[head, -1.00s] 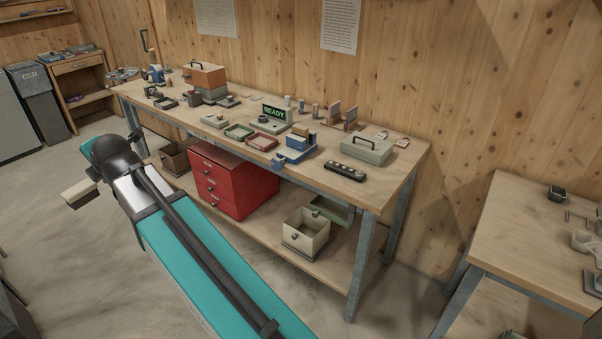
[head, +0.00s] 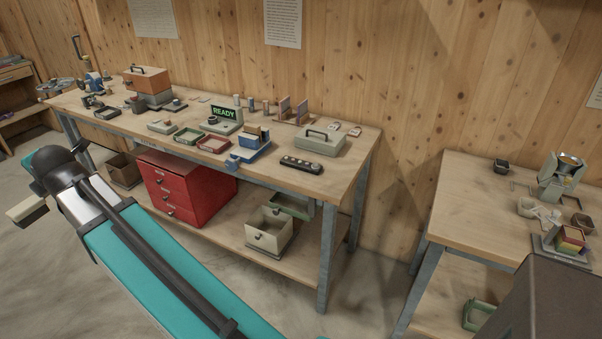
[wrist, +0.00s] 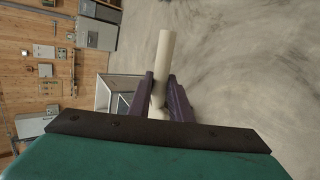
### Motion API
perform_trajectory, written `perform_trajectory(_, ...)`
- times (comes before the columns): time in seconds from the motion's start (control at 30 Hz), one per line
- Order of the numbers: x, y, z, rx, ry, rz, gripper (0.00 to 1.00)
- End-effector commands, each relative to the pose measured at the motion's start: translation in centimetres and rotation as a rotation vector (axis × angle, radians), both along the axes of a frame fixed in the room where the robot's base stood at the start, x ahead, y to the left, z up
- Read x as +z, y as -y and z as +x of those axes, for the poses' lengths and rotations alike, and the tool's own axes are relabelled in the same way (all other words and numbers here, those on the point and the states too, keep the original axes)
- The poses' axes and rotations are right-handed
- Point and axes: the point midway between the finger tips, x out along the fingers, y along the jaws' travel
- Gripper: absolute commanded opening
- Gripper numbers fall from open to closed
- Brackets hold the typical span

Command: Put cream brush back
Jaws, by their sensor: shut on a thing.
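In the wrist view my gripper (wrist: 161,95) has its two dark purple fingers closed on the cream brush (wrist: 165,58). The brush shows as a plain cream rod pointing up the picture, with its lower part between the fingers. Open concrete floor lies behind it. The finger tips are not clearly seen in the head view, where my teal arm reaches to the left edge. The brush's resting place cannot be told from these frames.
A long workbench (head: 345,153) holds a green READY sign (head: 224,112), a grey-green lidded box (head: 320,142) and small trays. Red drawers (head: 180,187) and a cream bin (head: 268,230) are on its lower shelf. A second table (head: 455,205) stands right. Floor between them is clear.

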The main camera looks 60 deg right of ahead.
Motion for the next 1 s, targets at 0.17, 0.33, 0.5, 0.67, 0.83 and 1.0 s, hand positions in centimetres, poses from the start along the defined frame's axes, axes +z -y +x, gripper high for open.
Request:
perform_trajectory(0.17,-1.6,6.3,-1.2,-0.107,-0.006,-0.001,0.00)
perform_trajectory(0.33,-2.9,13.1,-3.2,-0.230,-0.014,-0.001,0.00)
perform_trajectory(0.5,-4.1,19.6,-5.7,-0.354,-0.020,0.000,0.00)
perform_trajectory(0.67,-5.3,25.5,-8.6,-0.472,-0.024,0.001,0.00)
perform_trajectory(0.83,-6.5,31.4,-12.4,-0.597,-0.029,0.002,0.00)
perform_trajectory(1.0,-7.7,36.8,-16.5,-0.724,-0.029,0.002,0.00)
